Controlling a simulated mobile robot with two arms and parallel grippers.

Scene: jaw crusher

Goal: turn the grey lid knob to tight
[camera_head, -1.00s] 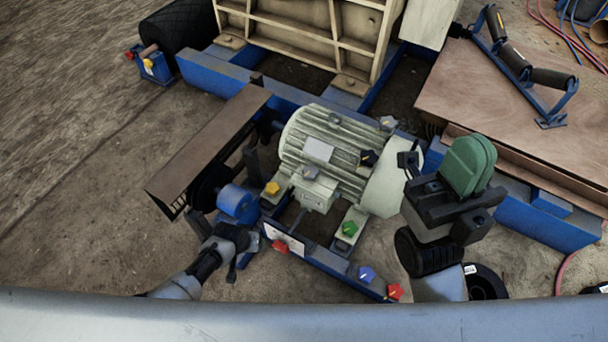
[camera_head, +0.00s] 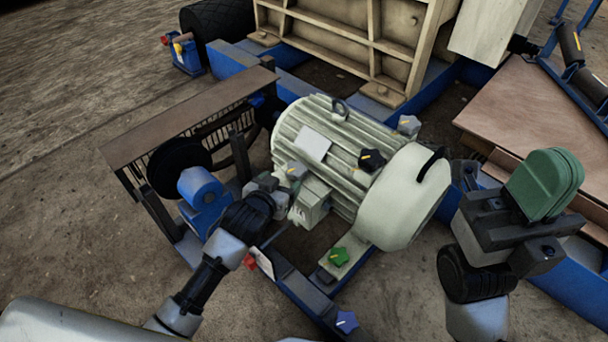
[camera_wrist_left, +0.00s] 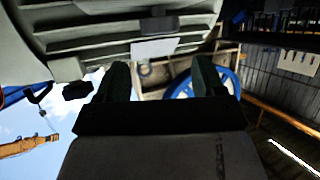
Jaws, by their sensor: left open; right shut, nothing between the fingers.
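The grey lid knob (camera_head: 296,170) sits on top of the small terminal box (camera_head: 312,200) on the side of the pale ribbed motor (camera_head: 338,150). It has a light pointer mark whose setting I cannot read. My left gripper (camera_head: 276,188) is just left of the knob and close to the box; I cannot tell whether it touches. In the left wrist view its two dark fingers (camera_wrist_left: 162,80) stand apart with nothing gripped between them. My right gripper (camera_head: 547,183), with green fingers closed together and empty, is raised right of the motor.
Other knobs around the motor are black (camera_head: 372,160), green (camera_head: 339,256), red (camera_head: 250,263), blue (camera_head: 346,321) and another grey one (camera_head: 409,124) behind. A brown belt guard (camera_head: 190,115) stands left. Bare ground is open at far left.

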